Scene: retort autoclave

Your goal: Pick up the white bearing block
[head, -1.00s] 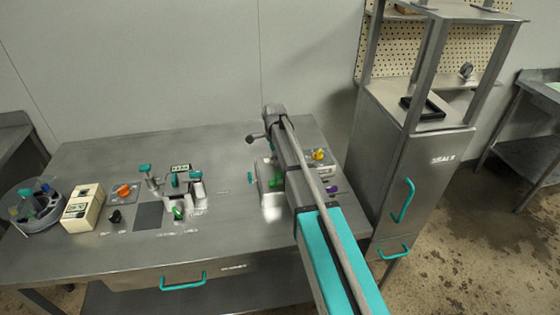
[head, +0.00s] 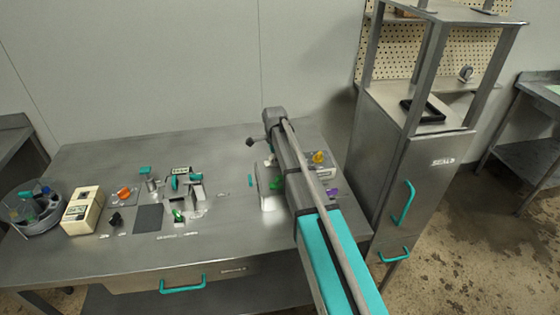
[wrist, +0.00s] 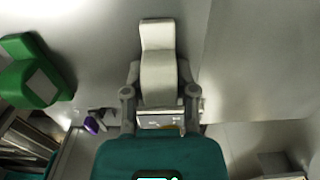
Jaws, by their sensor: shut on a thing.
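The white bearing block (wrist: 158,50) is in the wrist view, a pale stepped piece standing out beyond the jaws. My gripper (wrist: 160,82) has one finger on each side of it and is shut on it. The block's lower end is partly hidden between the fingers and above the teal gripper body. In the head view my arm covers the jaws, so I cannot make out the grip there. I cannot tell how far the block is from the table top.
A green part (wrist: 38,75) lies left of my gripper, with a small purple piece (wrist: 92,125) nearby. The steel table (head: 90,165) carries a cream box (head: 82,209), a round grey carousel (head: 32,208) and several fixtures. A steel cabinet (head: 420,190) stands close on the right.

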